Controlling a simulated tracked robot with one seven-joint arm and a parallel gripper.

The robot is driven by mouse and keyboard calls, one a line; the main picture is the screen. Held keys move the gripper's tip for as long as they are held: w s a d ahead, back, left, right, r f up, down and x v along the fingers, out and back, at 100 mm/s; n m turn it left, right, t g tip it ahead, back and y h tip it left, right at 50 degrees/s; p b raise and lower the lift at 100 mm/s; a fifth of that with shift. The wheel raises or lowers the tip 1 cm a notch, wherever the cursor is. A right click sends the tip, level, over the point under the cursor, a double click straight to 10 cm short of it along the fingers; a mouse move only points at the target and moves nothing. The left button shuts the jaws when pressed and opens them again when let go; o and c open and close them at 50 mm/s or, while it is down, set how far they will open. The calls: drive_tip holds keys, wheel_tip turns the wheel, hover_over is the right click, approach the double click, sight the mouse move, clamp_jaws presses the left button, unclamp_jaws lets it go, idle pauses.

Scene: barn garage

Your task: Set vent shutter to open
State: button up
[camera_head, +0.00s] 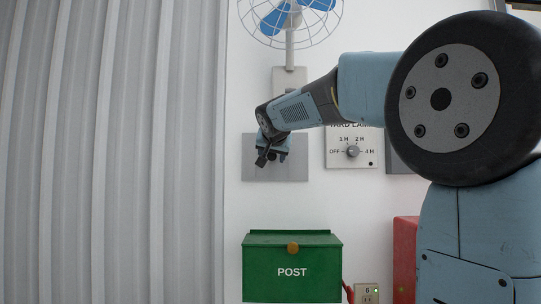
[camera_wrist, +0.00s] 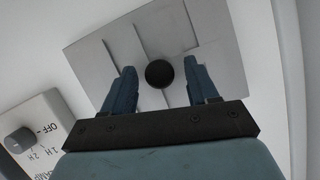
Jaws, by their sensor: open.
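A grey square plate (camera_head: 295,172) with a black round knob is on the white wall and appears to be the vent shutter. In the wrist view the plate (camera_wrist: 222,62) shows narrow slots or lines, and the knob (camera_wrist: 159,73) sticks out near its middle. My gripper (camera_head: 267,160) is in front of the plate and hides part of it and the knob in the head view. In the wrist view my gripper (camera_wrist: 159,68) is open, with one finger on each side of the knob and visible gaps between. No label for the shutter's setting is readable.
A yard lamp timer dial (camera_head: 352,151) is right of the plate, also in the wrist view (camera_wrist: 20,140). A blue fan (camera_head: 290,18) is above. A green post box (camera_head: 292,270) and an outlet (camera_head: 368,294) are below. A grey corrugated curtain or door (camera_head: 110,150) fills the left.

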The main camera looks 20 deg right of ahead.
clamp_jaws()
idle(0.5)
